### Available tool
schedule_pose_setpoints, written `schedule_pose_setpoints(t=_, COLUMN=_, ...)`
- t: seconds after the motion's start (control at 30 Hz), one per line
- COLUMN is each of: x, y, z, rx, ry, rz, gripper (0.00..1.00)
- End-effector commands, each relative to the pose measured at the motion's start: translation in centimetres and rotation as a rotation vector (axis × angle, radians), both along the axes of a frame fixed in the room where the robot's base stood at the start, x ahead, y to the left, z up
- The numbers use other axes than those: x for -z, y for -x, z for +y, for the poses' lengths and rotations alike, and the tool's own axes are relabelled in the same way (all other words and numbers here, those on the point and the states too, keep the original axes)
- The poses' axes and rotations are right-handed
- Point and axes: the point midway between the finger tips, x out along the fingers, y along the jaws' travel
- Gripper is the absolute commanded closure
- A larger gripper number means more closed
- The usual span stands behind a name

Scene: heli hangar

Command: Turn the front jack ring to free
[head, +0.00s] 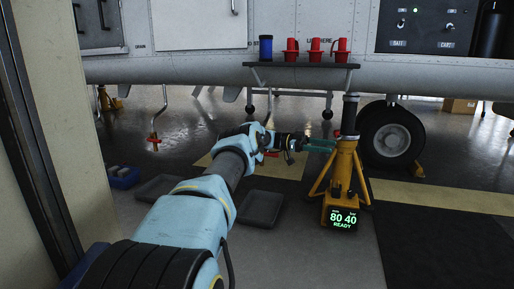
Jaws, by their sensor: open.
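The front jack (345,170) is a yellow tripod stand under the helicopter's belly, right of centre, with a grey column on top. A dark ring (349,136) sits around its top, with a small red mark at its left side. My gripper (327,146) has teal fingers and reaches in from the left, close to the jack's upper body just below the ring. It is open, with nothing seen between the fingers. I cannot tell whether the fingers touch the jack.
A shelf (300,66) above holds a blue can (266,48) and several red cups. A wheel (391,136) stands right of the jack. Grey trays (264,208) and a blue bin (122,177) lie on the floor. A hanging crank (154,143) is at left.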

Motion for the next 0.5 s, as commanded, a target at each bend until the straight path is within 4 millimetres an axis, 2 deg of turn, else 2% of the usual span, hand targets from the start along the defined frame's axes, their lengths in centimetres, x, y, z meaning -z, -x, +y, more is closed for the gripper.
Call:
schedule_pose_setpoints(t=0.03, x=-1.6, y=-0.5, z=-0.6, rx=-0.035, ry=0.015, rz=-0.004, gripper=0.33)
schedule_pose_setpoints(t=0.17, x=-5.0, y=-2.2, z=-2.2, rx=-0.161, ry=0.059, rz=-0.013, gripper=0.33)
schedule_pose_setpoints(t=0.33, x=-10.8, y=-5.4, z=-3.8, rx=-0.408, ry=0.095, rz=-0.017, gripper=0.33)
schedule_pose_setpoints(t=0.43, x=-14.5, y=-7.9, z=-3.8, rx=-0.627, ry=0.079, rz=-0.013, gripper=0.33)
schedule_pose_setpoints(t=0.5, x=-16.3, y=-9.5, z=-2.8, rx=-0.794, ry=0.039, rz=-0.003, gripper=0.33)
